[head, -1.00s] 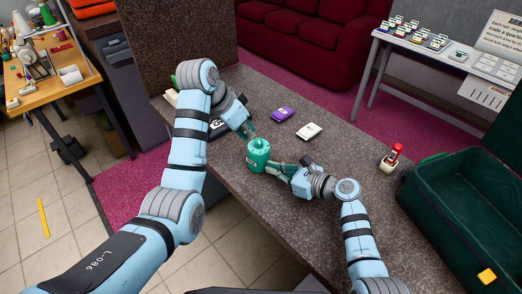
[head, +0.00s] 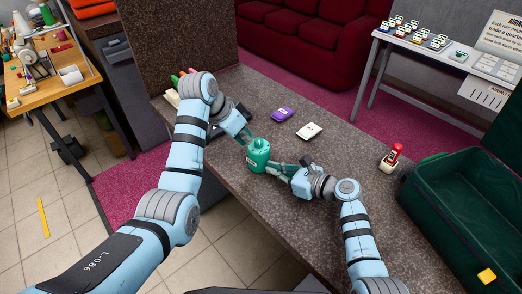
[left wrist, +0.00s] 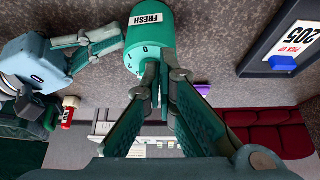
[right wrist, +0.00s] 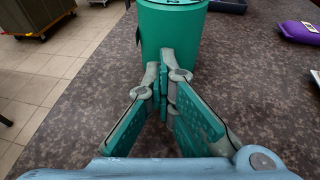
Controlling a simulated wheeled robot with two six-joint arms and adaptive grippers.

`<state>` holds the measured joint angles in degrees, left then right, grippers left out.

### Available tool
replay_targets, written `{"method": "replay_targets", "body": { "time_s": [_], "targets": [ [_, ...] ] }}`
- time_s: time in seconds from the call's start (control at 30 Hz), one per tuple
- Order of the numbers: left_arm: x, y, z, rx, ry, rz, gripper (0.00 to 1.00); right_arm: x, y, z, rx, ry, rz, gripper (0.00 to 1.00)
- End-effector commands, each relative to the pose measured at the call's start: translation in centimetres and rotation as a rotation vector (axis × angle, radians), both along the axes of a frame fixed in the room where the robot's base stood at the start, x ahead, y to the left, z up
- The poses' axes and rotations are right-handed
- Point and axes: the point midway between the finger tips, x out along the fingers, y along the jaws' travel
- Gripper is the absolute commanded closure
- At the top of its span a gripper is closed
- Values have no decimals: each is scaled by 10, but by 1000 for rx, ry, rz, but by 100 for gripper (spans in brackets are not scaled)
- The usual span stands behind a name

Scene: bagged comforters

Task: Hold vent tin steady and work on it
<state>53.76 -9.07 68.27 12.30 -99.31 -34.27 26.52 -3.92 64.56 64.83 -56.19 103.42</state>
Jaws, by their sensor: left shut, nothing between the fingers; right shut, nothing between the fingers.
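The vent tin (head: 258,157) is a green cylinder standing upright on the speckled counter. In the left wrist view the tin (left wrist: 153,40) shows a FRESH label and dial numbers around its top. My left gripper (head: 249,138) is shut and empty, with its tips at the tin's top edge; I cannot tell if they touch. My right gripper (head: 275,167) is shut and empty, low at the tin's right side. In the right wrist view its closed tips (right wrist: 163,78) lie in front of the tin (right wrist: 171,35), and contact is unclear.
A purple packet (head: 283,114) and a white packet (head: 309,131) lie behind the tin. A red-handled stamp (head: 392,158) and an open green case (head: 460,225) are at right. A dark tray with a 205 card (left wrist: 292,42) lies near my left gripper.

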Motion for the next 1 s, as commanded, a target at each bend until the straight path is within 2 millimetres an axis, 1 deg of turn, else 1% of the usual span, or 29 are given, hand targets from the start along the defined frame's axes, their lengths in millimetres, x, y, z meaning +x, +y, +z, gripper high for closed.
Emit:
{"method": "replay_targets", "body": {
  "time_s": [0.03,0.1,0.2,0.53,1.0],
  "targets": [
    [0,0,-5,1,2,0,100,0,0,0,0,0,0,100],
    [0,0,-10,0,0,0,100,0,0,0,0,0,0,100],
    [0,0,-12,0,0,0,100,0,0,0,0,0,0,100],
    [0,0,-12,0,0,0,100,0,0,0,0,0,0,100],
    [2,-6,-12,0,0,0,100,0,0,0,0,0,0,100]
  ]
}}
